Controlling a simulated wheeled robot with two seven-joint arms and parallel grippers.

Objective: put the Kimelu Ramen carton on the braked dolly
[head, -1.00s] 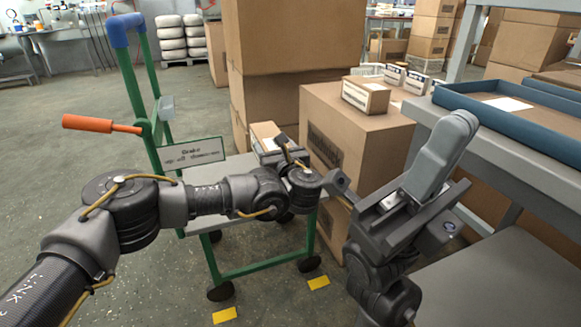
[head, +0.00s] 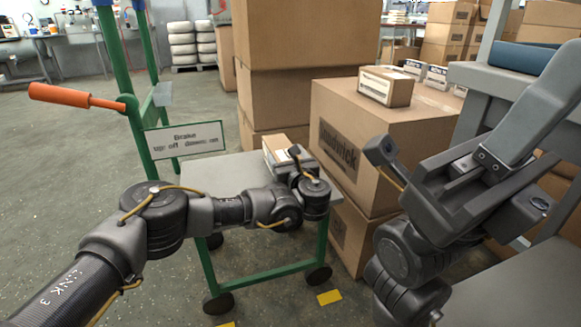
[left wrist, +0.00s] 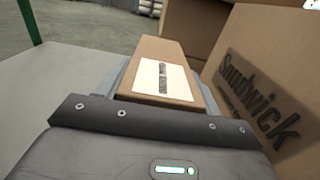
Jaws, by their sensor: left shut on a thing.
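A small brown carton (head: 288,142) with a white label is between the jaws of my left gripper (head: 284,158); the label is too small to read. In the left wrist view the same carton (left wrist: 163,55) lies between the two grey fingers of the gripper (left wrist: 162,88). The green-framed dolly (head: 205,178) has a grey deck, and the carton is at the deck's far right part. Whether it touches the deck is hidden. The dolly's orange lever (head: 75,97) is near level, beside a brake sign (head: 185,139). My right gripper (head: 465,190) is at the right, its jaws unclear.
A large Smudwick carton (head: 345,150) stands close right of the dolly, with another small carton (head: 386,88) on it. Tall stacked cartons (head: 290,40) stand behind. A grey shelf unit (head: 480,75) is at the right. Floor left of the dolly is clear.

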